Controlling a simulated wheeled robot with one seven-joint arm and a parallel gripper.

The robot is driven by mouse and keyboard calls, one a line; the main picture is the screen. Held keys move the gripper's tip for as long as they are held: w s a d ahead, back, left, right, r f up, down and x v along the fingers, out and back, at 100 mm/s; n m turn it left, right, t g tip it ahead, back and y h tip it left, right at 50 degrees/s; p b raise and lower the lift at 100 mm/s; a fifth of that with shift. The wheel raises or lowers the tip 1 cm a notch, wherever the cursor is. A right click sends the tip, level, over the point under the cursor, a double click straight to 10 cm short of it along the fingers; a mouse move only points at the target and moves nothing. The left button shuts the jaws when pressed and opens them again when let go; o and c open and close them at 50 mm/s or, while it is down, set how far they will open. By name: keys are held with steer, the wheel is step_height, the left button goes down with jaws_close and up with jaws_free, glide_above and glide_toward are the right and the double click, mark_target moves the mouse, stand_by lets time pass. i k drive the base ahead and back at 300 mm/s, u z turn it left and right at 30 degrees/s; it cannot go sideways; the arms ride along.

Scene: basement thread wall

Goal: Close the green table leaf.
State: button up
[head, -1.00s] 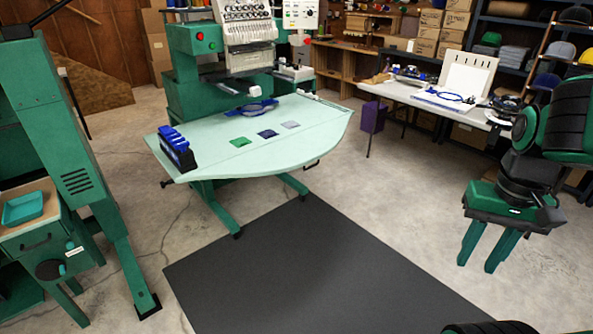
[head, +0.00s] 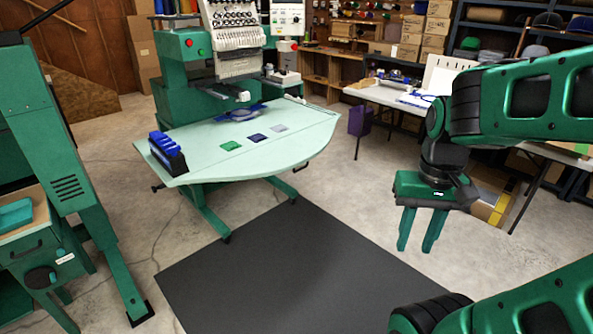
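The green table leaf (head: 195,168) is a pale green, curved-front top that lies flat in front of the green embroidery machine (head: 185,95). A blue-topped dark rack (head: 166,152) stands on its left side. Green, dark blue and grey patches (head: 257,138) lie near its middle, and a blue hoop (head: 243,113) lies toward the machine. A small dark handle (head: 301,168) shows under its right front edge. My gripper (head: 415,246) hangs at the right with its two green fingers pointing down and apart. It is open and empty, well away from the leaf.
A dark mat (head: 290,270) covers the floor in front of the leaf. A white table (head: 390,95) with hoops stands behind my arm, with a purple bin (head: 361,119) at its left. A small drawer cabinet (head: 35,235) stands at left. Floor between leaf and gripper is clear.

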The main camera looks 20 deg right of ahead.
mark_target(288, 153)
steer(key=i, duration=1)
steer(key=z, duration=0.05)
